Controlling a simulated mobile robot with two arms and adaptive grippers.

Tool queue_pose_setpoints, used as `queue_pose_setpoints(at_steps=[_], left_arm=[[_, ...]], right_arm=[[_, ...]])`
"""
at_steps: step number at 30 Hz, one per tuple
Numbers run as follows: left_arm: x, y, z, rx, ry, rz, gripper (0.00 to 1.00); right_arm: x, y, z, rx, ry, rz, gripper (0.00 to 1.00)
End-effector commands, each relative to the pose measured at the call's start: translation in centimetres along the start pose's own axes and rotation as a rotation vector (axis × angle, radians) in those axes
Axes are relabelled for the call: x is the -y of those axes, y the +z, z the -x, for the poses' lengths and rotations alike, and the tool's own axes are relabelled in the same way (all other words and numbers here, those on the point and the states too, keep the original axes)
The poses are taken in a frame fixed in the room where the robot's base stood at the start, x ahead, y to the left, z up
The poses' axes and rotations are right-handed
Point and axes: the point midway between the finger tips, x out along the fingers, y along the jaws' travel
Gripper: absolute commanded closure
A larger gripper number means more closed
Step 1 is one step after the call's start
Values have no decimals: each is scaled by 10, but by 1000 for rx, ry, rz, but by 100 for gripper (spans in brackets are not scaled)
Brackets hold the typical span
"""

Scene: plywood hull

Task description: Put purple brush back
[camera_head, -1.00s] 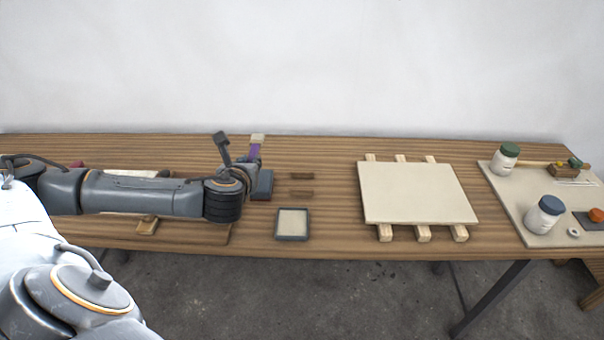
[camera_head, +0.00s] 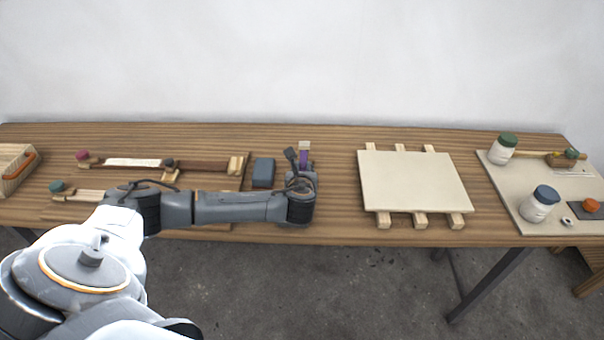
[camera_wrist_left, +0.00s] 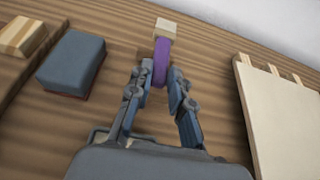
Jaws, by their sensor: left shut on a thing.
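The purple brush (camera_head: 303,157) has a purple handle and a pale, blocky end. It also shows in the left wrist view (camera_wrist_left: 161,58), standing out beyond my fingertips with the pale end farthest away. My left gripper (camera_head: 299,174) is shut on the purple handle, over the table between the blue-grey block and the pale board. In the left wrist view the fingers (camera_wrist_left: 156,80) close on both sides of the handle. The brush's lower part is hidden by the gripper. My right gripper is not in view.
A blue-grey block (camera_head: 263,172) lies left of my gripper. A pale board on slats (camera_head: 415,183) lies to the right. Wooden holders with brushes (camera_head: 200,166) are at the left, beside a light bin (camera_head: 14,158). Lidded jars (camera_head: 541,204) stand on a right-hand board.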

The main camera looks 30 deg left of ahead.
Motion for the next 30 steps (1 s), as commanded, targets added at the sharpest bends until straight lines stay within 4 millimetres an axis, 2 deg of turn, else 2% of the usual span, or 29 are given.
queue_pose_setpoints(at_steps=[1, 5, 24, 25, 27, 28, 30], left_arm=[[-2, -8, -2, -4, 3, -5, 100], [-2, -20, -7, -2, 2, -3, 100], [-2, -32, -12, -3, 1, -1, 100], [-2, -32, -12, -3, 1, -1, 78], [-2, -31, -12, -3, 1, -1, 64], [-2, -31, -12, -3, 1, -1, 58], [-2, -31, -12, -3, 1, -2, 58]], right_arm=[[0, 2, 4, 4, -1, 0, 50], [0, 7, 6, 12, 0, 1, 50], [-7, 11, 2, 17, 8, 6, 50], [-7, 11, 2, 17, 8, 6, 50], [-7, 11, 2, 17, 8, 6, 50], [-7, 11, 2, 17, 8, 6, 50], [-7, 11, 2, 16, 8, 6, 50]])
